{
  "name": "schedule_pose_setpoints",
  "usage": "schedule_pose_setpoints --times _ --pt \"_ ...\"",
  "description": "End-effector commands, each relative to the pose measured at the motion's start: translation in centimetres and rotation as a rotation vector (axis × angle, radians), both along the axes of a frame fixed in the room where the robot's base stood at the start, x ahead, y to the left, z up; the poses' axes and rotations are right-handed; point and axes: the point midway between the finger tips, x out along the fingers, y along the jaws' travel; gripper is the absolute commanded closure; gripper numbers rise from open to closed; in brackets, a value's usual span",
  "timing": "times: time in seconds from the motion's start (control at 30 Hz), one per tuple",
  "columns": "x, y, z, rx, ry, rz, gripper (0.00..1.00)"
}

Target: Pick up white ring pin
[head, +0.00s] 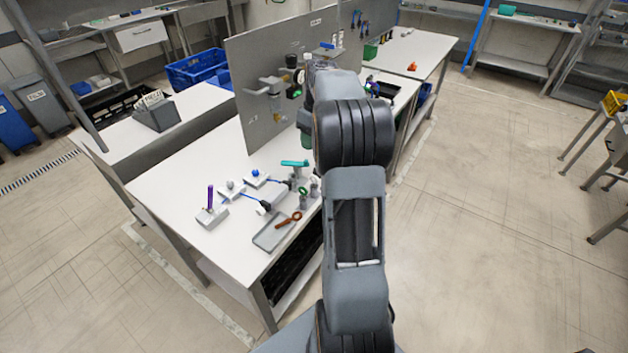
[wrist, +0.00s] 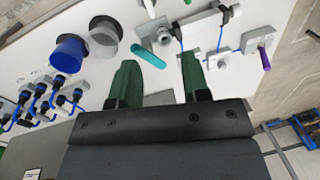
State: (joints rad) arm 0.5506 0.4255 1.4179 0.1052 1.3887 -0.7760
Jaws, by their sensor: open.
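My gripper (wrist: 157,72) shows in the wrist view with two green fingers spread apart and nothing between them. It is above the white table (head: 160,180). I cannot pick out the white ring pin for sure. A small white piece (wrist: 212,62) lies just beyond the right finger in the wrist view, and a small white piece (head: 262,208) lies near the tray in the head view; both are too small to tell a ring. In the head view my arm hides most of my gripper.
A teal bar (wrist: 148,55), a purple-handled block (head: 211,214), blue cords and a grey tray (head: 268,238) with a brown tool (head: 289,219) crowd the table. A blue cup (wrist: 70,54) stands left in the wrist view. A grey upright panel (head: 255,80) stands behind.

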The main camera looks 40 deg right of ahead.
Motion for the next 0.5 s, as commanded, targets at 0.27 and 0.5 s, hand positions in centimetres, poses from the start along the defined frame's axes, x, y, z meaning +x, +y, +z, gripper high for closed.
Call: schedule_pose_setpoints --times 0.27,0.5 --pt "0.2 -1.6 -3.3 0.024 0.015 0.020 0.57" --pt "0.1 -0.9 -7.2 0.023 0.013 0.018 0.57"
